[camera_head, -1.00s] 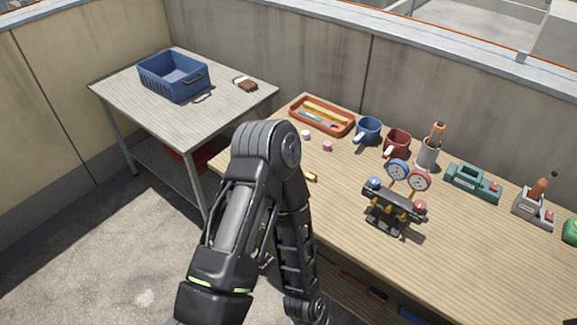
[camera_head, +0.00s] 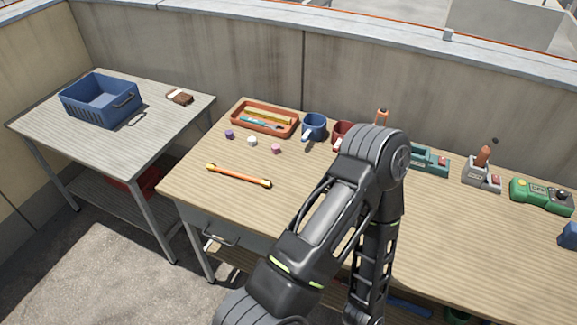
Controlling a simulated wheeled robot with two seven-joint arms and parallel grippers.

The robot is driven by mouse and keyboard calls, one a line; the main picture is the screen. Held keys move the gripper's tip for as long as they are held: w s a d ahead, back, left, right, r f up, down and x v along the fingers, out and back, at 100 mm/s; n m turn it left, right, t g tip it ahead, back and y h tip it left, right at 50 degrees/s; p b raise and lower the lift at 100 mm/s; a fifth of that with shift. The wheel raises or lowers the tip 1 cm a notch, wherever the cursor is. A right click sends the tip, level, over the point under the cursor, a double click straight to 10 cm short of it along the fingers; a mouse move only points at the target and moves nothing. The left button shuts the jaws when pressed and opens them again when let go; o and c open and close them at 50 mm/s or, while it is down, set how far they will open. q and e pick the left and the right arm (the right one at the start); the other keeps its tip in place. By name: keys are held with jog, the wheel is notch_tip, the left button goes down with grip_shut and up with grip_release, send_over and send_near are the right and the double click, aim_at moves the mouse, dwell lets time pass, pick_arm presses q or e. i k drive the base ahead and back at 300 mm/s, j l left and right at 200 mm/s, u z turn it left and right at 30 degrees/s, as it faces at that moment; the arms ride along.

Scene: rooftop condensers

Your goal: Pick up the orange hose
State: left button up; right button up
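The orange hose (camera_head: 240,177) is a short, thin, nearly straight piece with yellow ends. It lies flat on the left part of the wooden workbench (camera_head: 240,215), near its front edge, with nothing touching it. One of my arms rises from the bottom of the view and bends at its elbow to the right of the hose, covering the middle of the bench. Its gripper does not show, and neither does my other gripper.
Behind the hose are purple, white and pink caps (camera_head: 276,148), an orange tray (camera_head: 265,119) and a blue mug (camera_head: 314,126). A red mug (camera_head: 342,133) is partly hidden by my arm. A side table (camera_head: 50,130) holds a blue crate (camera_head: 100,99) and a brush (camera_head: 179,97).

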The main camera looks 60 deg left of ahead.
aim_at(264, 182)
jog(key=k+j+z, duration=0.3)
jog(key=j+z, duration=0.15)
jog(key=j, duration=0.2)
jog(key=k+j+z, duration=0.9)
jog(key=k+j, duration=0.5)
jog(key=k, duration=0.15)
jog(key=k+j+z, duration=0.1)
jog(key=k+j, duration=0.4)
jog(key=k, duration=0.1)
